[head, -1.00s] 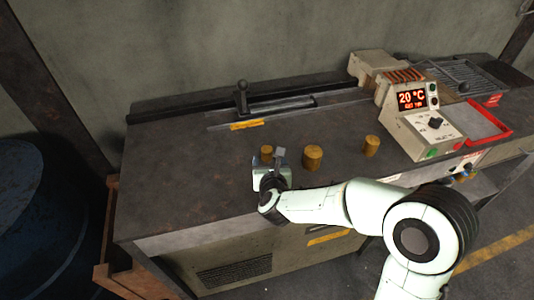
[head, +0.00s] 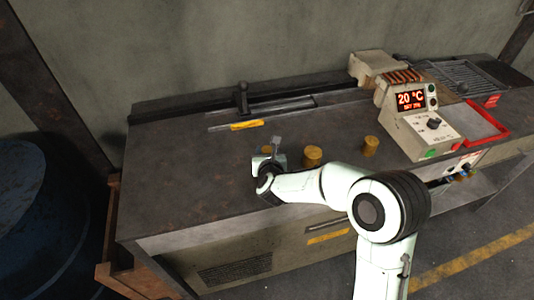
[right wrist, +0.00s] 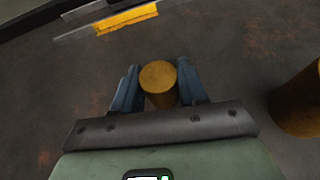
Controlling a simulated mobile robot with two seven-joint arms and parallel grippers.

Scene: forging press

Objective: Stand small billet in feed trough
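The small billet is a brassy, rust-brown cylinder standing upright on the dark bench top. In the right wrist view the billet (right wrist: 159,82) is between the two blue-grey fingers of my right gripper (right wrist: 158,84). The fingers flank it very closely; I cannot tell whether they press on it. In the head view my right gripper (head: 270,162) hides most of that billet, the leftmost of three. The feed trough appears to be the long slotted channel (head: 285,106) at the back of the bench, with a dark upright lever and a yellow label. My left gripper is not in view.
A middle billet (head: 312,156) stands close to the right of my right gripper, with another billet (head: 370,146) farther right. A control box (head: 415,115) reading 20 °C and a red tray (head: 487,122) stand at the right. The bench's left part is clear.

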